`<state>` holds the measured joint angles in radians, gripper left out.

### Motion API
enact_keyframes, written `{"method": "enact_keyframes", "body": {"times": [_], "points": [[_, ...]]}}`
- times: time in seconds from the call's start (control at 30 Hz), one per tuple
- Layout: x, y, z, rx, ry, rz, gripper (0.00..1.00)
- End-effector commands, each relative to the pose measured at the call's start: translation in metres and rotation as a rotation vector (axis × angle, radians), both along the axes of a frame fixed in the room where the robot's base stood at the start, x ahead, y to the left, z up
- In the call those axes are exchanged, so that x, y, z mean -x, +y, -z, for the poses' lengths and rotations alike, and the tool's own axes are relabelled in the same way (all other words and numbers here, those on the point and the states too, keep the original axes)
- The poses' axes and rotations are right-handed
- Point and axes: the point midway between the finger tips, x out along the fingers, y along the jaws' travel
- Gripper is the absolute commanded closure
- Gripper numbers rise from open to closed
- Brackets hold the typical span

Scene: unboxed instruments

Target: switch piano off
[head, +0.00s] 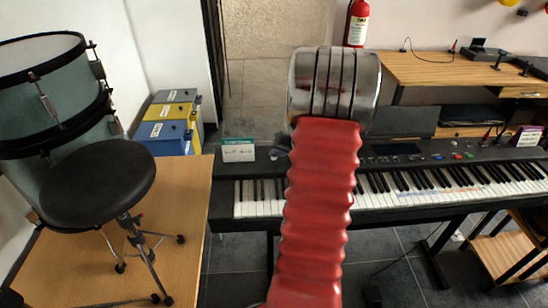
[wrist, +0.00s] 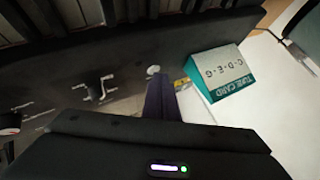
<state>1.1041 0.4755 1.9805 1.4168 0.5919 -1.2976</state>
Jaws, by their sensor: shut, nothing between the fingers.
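The piano (head: 385,205) is a long black keyboard on a stand, across the middle of the head view. Its left end also fills the upper part of the wrist view as a dark panel (wrist: 60,65). My gripper (wrist: 158,84) is shut and empty, its narrow dark fingers pointing at the panel. A small round white button (wrist: 153,71) lies just beyond the fingertips; I cannot tell whether they touch it. White markings (wrist: 100,90) show left of it. I cannot tell which control is the power switch. In the head view my red arm hides the gripper and part of the piano.
A teal and white tune card (wrist: 218,72) stands close right of my fingers; it is also in the head view (head: 238,151). A drum (head: 55,90) and black stool (head: 97,185) stand left. A wooden desk (head: 430,70) is behind right.

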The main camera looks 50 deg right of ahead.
Motion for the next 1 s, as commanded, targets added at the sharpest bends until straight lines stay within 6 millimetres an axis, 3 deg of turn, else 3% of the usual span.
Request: {"method": "enact_keyframes", "body": {"times": [0.77,1.0], "points": [[0.0,0.0,-0.013,0.0,0.0,0.0,1.0],[0.0,0.0,-0.028,0.002,-0.001,-0.001,1.0]]}}
